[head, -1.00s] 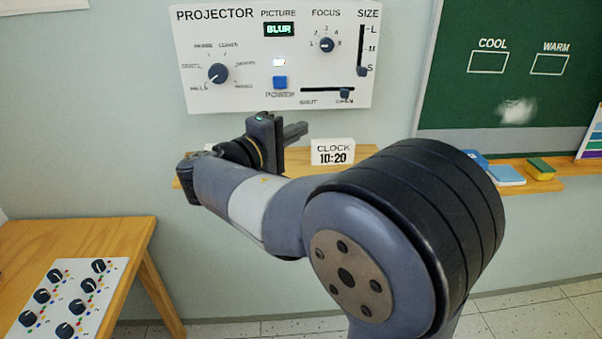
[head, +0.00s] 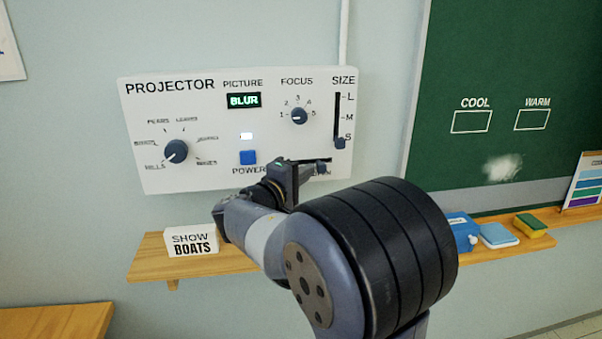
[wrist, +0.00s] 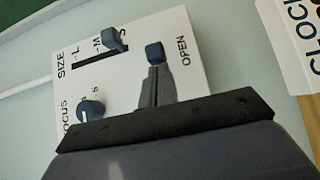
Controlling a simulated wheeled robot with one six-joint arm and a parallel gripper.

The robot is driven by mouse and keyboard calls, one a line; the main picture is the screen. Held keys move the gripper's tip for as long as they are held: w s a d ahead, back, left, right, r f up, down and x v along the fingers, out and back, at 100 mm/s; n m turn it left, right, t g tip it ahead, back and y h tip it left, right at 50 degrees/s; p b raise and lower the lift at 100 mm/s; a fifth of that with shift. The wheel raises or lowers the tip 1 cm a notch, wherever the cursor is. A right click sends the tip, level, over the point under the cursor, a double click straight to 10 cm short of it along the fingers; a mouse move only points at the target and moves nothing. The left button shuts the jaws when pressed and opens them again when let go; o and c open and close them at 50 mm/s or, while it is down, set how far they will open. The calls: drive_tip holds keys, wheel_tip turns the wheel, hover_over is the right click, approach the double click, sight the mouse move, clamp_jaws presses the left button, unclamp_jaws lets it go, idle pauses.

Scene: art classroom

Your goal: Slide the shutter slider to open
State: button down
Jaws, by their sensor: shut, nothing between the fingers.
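The projector panel (head: 205,178) is on the wall. Its shutter slider knob (head: 321,168) is dark blue, near the right end of a horizontal slot, above the partly hidden OPEN label. The left of the slot and the SHUT label are hidden behind my arm. My gripper (head: 311,177) is shut and empty, close below and left of the knob. The wrist view shows the slider knob (wrist: 155,52) beside OPEN, just beyond my fingertips (wrist: 154,74). I cannot tell whether they touch.
The size slider (head: 340,143) stands at S above the shutter. The power button (head: 248,157) is left of my gripper. A CLOCK block (wrist: 290,45) shows at right in the wrist view.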

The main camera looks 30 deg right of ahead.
drive_tip(key=shift+s+d+b, duration=0.25)
drive_tip(key=shift+d+b, duration=0.55)
drive_tip(key=shift+b, duration=0.3)
